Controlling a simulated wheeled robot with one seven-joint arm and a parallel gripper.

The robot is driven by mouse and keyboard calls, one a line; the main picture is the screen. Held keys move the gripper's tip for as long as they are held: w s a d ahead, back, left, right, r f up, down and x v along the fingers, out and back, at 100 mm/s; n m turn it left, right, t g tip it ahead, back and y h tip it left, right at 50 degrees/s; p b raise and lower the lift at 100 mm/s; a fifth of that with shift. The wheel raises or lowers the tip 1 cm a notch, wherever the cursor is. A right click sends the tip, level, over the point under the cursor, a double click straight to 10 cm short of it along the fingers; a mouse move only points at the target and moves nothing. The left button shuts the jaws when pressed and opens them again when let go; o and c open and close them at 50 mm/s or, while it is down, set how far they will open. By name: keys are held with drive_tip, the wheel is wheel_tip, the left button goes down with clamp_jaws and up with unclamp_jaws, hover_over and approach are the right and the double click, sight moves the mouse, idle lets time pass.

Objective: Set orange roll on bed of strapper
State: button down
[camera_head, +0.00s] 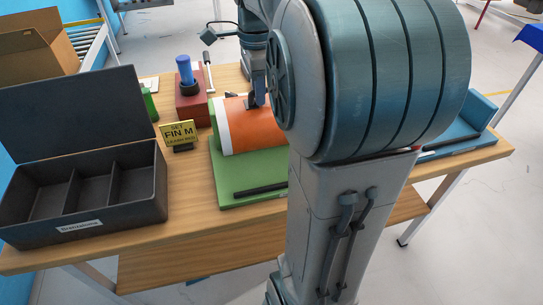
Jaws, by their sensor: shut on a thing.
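The orange roll (257,131), with a white band at its left end, lies on or just above a green base (228,188); I cannot tell whether it touches. My gripper (256,102) is at the roll's top edge and shut on it, partly hidden by my arm. The green base has a flat bed and a dark bar (262,190) along its front. A blue bed-like fixture (478,118) shows at the right, partly behind my arm. No label shows which one is the strapper. My arm also hides the roll's right end.
A dark three-compartment box (153,205) with a raised lid stands at the left. A yellow sign (179,133), a red block (192,108) with a blue knob, and a small green item (149,104) stand behind. The wooden table (195,205) is bare at the front.

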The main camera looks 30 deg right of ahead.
sight(260, 127)
drive_tip(key=r+p, duration=0.1)
drive_tip(key=p, duration=0.3)
drive_tip(key=shift+g+p, duration=0.3)
drive_tip(key=shift+s+f+p, duration=0.1)
drive_tip(key=shift+f+p, duration=0.15)
drive_tip(key=shift+p, duration=0.9)
drive_tip(key=shift+f, duration=0.15)
wheel_tip(260, 127, down, 10)
drive_tip(key=shift+f+p, duration=0.1)
drive_tip(key=shift+p, duration=0.25)
drive_tip(key=shift+f, duration=0.15)
drive_tip(key=c, duration=1.5)
unclamp_jaws()
drive_tip(key=shift+o, duration=0.2)
